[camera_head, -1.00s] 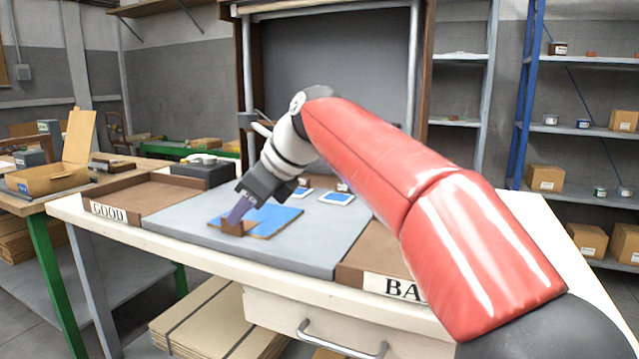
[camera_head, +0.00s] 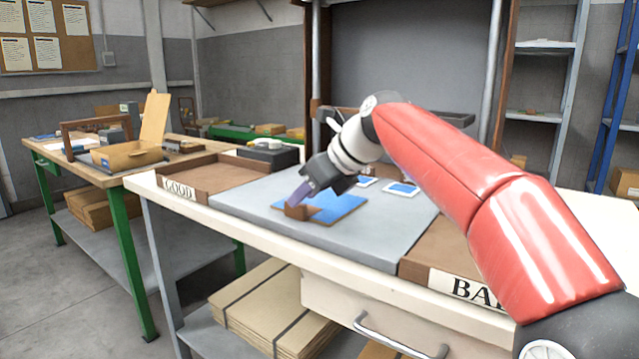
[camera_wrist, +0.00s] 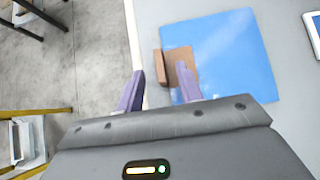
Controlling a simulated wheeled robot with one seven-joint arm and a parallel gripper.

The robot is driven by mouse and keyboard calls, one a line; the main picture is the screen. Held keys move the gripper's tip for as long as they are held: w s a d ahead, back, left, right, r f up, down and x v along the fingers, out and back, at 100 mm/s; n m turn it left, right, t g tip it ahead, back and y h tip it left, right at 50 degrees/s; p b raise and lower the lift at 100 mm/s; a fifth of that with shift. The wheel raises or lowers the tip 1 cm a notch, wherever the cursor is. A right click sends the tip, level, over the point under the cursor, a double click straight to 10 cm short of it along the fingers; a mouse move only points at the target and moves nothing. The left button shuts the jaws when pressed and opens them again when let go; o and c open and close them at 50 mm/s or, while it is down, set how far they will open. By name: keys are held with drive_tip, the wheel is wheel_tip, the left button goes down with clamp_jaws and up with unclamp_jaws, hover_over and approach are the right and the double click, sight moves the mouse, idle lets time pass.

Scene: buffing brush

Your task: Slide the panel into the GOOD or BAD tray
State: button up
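The blue panel (camera_head: 341,208) lies flat on the grey mat, and it also shows in the wrist view (camera_wrist: 235,50). A small brown piece (camera_head: 297,211) with an upright part sits at the panel's near left edge; it shows in the wrist view too (camera_wrist: 164,70). My gripper (camera_wrist: 159,67) reaches down to this piece, its two purple fingers apart on either side of the upright part. I cannot tell whether they touch it. The tray marked GOOD (camera_head: 178,189) is at the left. The tray marked BAD (camera_head: 470,286), its label partly hidden by my arm, is at the right.
Two small blue-and-white cards (camera_head: 402,189) lie behind the panel. The grey mat (camera_head: 375,240) is bare between the panel and both trays. A dark box (camera_head: 268,153) stands behind the GOOD tray. A wooden bench (camera_head: 110,165) with an open carton stands at the far left.

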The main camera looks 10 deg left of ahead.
drive_tip(key=shift+x, duration=1.45)
drive_tip(key=shift+r, duration=0.1)
drive_tip(key=shift+c, duration=0.2)
clamp_jaws()
